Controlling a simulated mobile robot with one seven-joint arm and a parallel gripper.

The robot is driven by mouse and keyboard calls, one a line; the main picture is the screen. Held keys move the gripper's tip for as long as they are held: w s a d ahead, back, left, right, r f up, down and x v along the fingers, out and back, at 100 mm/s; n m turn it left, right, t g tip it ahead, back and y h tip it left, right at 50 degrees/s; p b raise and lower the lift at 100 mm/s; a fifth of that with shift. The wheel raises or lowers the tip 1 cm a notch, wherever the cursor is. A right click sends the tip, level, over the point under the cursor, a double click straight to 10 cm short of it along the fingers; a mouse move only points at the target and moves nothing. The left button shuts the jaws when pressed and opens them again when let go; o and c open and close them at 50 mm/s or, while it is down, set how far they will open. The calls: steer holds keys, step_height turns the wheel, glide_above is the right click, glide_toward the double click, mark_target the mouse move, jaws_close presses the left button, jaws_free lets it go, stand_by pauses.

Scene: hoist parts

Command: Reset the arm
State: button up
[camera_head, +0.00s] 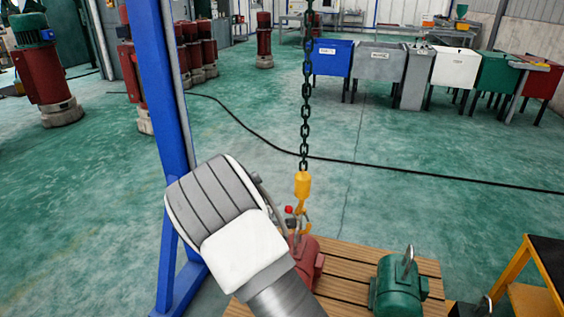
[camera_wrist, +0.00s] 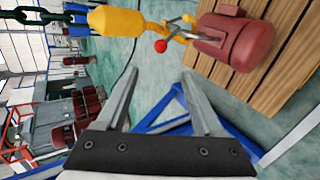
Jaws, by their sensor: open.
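My gripper (camera_wrist: 156,98) is open and empty in the wrist view, with its two grey fingers apart and bare floor and part of a blue frame between and beyond them. In the head view my arm covers the lower middle and the fingers are hidden. A yellow hoist hook (camera_head: 302,186) hangs on a dark chain (camera_head: 306,95). It also shows in the wrist view (camera_wrist: 116,21), beyond the fingertips. A red motor (camera_head: 307,262) sits on a wooden pallet (camera_head: 343,266) below the hook, partly behind my arm. The hook appears to meet the motor's lifting ring; I cannot tell whether it is engaged.
A green motor (camera_head: 396,284) with a lifting ring stands on the pallet to the right. A blue post (camera_head: 162,90) rises left of my arm. A yellow-framed table (camera_head: 546,262) stands at right. Coloured bins (camera_head: 332,58) line the back. Open green floor lies between.

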steer(key=s+d+r+m+g+h, duration=0.1)
steer(key=s+d+r+m+g, duration=0.1)
steer(key=s+d+r+m, duration=0.55)
steer(key=s+d+r+m+g+h, duration=0.2)
steer(key=s+d+r+m, duration=0.15)
steer(key=d+r, duration=0.8)
steer(key=s+d+r+m+g+y, duration=0.1)
steer(key=s+d+r+m, duration=0.1)
steer(key=s, duration=0.5)
steer(key=s+d+r+m+y, duration=0.1)
steer(key=s+d+r, duration=0.15)
steer(key=s, duration=0.45)
steer(key=s+a+r+m+y, duration=0.1)
steer(key=s+a+y, duration=0.1)
steer(key=s, duration=0.5)
steer(key=s+a+r+m+y, duration=0.1)
steer(key=s+a+y, duration=0.15)
steer(key=s, duration=0.35)
step_height(320, 180, up, 22)
steer(key=s+p, duration=0.1)
steer(key=p, duration=2.1)
steer(key=shift+a, duration=0.35)
